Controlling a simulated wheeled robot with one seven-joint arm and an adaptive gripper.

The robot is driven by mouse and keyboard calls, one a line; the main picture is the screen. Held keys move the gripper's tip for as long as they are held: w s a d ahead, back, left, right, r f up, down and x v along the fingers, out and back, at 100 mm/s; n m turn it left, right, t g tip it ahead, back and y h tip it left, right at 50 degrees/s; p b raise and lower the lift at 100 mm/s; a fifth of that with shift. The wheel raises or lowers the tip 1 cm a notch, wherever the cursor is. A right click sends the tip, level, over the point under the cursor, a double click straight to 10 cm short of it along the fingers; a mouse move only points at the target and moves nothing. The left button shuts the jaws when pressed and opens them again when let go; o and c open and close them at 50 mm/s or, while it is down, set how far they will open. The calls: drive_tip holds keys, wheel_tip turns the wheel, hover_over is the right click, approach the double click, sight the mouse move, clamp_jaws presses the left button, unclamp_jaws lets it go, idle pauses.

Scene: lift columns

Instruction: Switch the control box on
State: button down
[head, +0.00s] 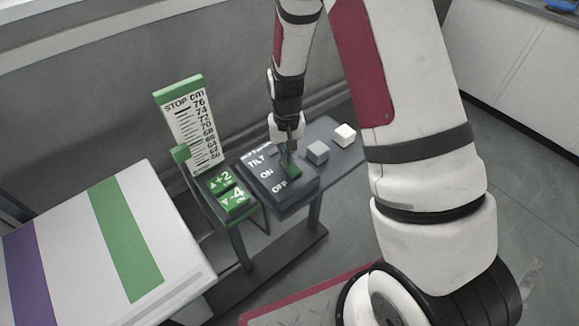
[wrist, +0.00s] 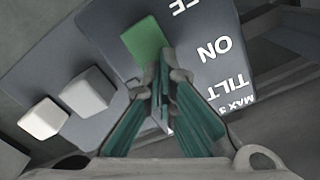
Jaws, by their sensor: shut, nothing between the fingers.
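The control box (head: 283,196) is a dark grey panel on a stand, with white TILT, ON and OFF lettering. A green switch block (head: 292,172) sits beside the lettering, nearer the OFF row; in the wrist view this green block (wrist: 145,40) shows just beyond my fingertips. My gripper (head: 287,150) is shut and empty, pointing down over the panel on the TILT side of the green block. In the wrist view my gripper (wrist: 163,85) has its fingertips together, close to the block's near edge. I cannot tell whether they touch it.
A grey cube (head: 318,152) and a white cube (head: 344,135) stand on the panel to the right. Left are green +2 and -4 buttons (head: 231,191) and an upright STOP scale (head: 191,120). A white striped surface (head: 81,235) fills the lower left.

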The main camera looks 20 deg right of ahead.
drive_tip(key=shift+f, duration=0.25)
drive_tip(key=shift+r+p, duration=1.6)
drive_tip(key=shift+r, duration=1.95)
